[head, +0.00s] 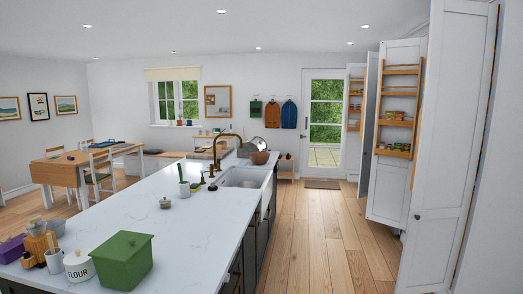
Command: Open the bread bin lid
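A green bin (122,262) with a green lid (124,243) stands at the near end of the white island worktop (175,230) in the head view. It looks like the bread bin, though no label shows on it. The lid looks shut, resting on the bin's top. What is inside the bin is hidden. Neither of my grippers shows in this view.
Behind the bin the worktop is mostly clear. Wooden floor (318,240) is free right of the island; open cupboard doors (398,130) stand further right.

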